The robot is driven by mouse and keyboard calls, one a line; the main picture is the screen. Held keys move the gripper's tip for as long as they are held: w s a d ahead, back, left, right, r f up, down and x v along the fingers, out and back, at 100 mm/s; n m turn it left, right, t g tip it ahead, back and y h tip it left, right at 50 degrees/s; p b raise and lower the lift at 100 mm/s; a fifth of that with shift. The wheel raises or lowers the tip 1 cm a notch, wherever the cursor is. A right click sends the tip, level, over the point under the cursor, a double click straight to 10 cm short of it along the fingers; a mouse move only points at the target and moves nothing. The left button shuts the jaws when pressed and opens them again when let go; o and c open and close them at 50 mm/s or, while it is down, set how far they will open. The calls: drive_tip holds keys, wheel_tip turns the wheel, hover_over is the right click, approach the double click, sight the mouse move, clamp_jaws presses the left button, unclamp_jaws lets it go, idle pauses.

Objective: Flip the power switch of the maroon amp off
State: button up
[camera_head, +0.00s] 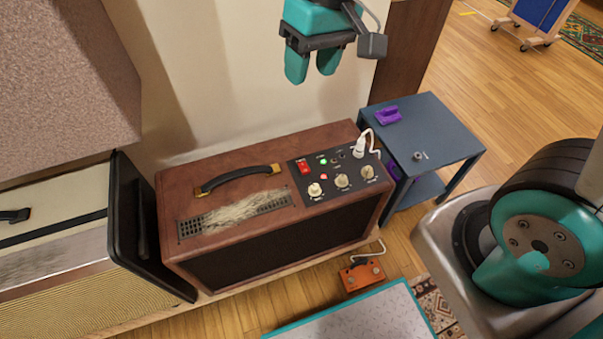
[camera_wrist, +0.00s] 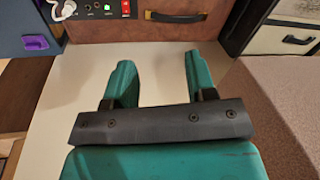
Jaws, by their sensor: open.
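The maroon amp (camera_head: 320,228) stands in the middle of the head view, with a black handle and a vent on its top. Its black control panel (camera_head: 372,190) carries a red power switch (camera_head: 304,168), a green light, a red light, several knobs and a white plug with a cable. The amp (camera_wrist: 190,27) also shows upside down at the top of the wrist view, with the red switch (camera_wrist: 126,8) near the top edge. My gripper (camera_head: 312,65) hangs above and behind the amp, near the wall, apart from it. It is open and empty.
A blue-grey side table (camera_head: 440,135) with a purple object (camera_head: 387,115) and a small knob-like item stands right of the amp. A cream amp (camera_head: 60,250) stands close on the left. An orange pedal (camera_head: 362,276) lies on the floor in front. A large speckled box (camera_head: 60,80) fills the upper left.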

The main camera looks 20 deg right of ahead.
sight(302, 163)
drive_tip(key=w+d+f+m+h+b, duration=0.15)
drive_tip(key=w+f+b, duration=0.35)
drive_tip(key=f, duration=0.5)
drive_tip(key=w+d+f+m+h+b, duration=0.15)
drive_tip(key=w+f+b, duration=0.25)
drive_tip(key=w+f, duration=0.5)
drive_tip(key=shift+y, duration=0.4)
drive_tip(key=f+b, duration=0.1)
drive_tip(key=f, duration=0.5)
drive_tip(key=s+f+b, duration=0.1)
drive_tip(key=f, duration=0.5)
drive_tip(key=s+f+b, duration=0.1)
drive_tip(key=f, duration=0.5)
drive_tip(key=shift+s+f+b, duration=0.25)
drive_tip(key=shift+f+b, duration=0.1)
drive_tip(key=shift+b, duration=0.05)
drive_tip(key=c, duration=0.9)
drive_tip(key=shift+s+r+t+b, duration=0.1)
drive_tip(key=shift+s+t+b, duration=0.1)
drive_tip(key=shift+t, duration=0.5)
drive_tip(key=shift+s+r+t+b, duration=0.1)
drive_tip(key=shift+t+b, duration=0.1)
drive_tip(key=shift+t, duration=0.5)
